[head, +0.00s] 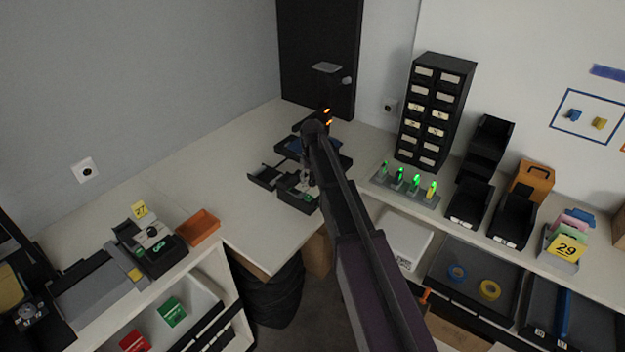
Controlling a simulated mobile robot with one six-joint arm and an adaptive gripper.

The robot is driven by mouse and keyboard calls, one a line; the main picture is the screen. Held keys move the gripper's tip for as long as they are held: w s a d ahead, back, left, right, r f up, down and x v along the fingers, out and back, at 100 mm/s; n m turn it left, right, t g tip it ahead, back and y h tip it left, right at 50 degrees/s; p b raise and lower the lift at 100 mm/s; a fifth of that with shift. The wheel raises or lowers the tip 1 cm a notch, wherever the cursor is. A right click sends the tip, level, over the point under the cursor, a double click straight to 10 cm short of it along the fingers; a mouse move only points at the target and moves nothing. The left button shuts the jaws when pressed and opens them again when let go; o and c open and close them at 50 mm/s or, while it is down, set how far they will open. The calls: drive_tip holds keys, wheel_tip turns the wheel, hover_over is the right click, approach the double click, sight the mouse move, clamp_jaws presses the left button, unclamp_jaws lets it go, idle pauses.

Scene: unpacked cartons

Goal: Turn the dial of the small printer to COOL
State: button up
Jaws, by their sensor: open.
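A small black machine (297,192), which looks like the small printer, sits on the white worktop near the back corner. A green mark shows on its front. My arm reaches over the worktop from the lower right. My gripper (307,181) points down just above this machine and is open. The arm and gripper cover part of the machine. I cannot make out its dial or any COOL marking, nor whether the fingers touch it.
A black tray (264,176) lies left of the machine. Another device (152,250) with a knob and yellow tag, and an orange tray (198,227), stand on the left bench. A drawer cabinet (434,110) and green-lit chargers (407,190) stand right.

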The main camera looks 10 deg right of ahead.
drive_tip(key=m, duration=0.8)
drive_tip(key=shift+r, duration=0.1)
wheel_tip(320, 180, up, 14)
drive_tip(key=p, duration=1.4)
drive_tip(key=s+d+f+n+b, duration=0.1)
drive_tip(key=s+f+n+b, duration=0.3)
drive_tip(key=s+f+b, duration=0.9)
drive_tip(key=s+d+f+n+b, duration=0.2)
drive_tip(key=s+f+n+b, duration=0.2)
drive_tip(key=s+f+b, duration=0.9)
drive_tip(key=shift+s+d+f+n, duration=0.3)
drive_tip(key=shift+s+n, duration=0.1)
drive_tip(key=shift+s, duration=0.65)
drive_tip(key=r+p, duration=0.5)
drive_tip(key=shift+s+r, duration=0.2)
drive_tip(key=shift+r, duration=0.15)
idle(0.6)
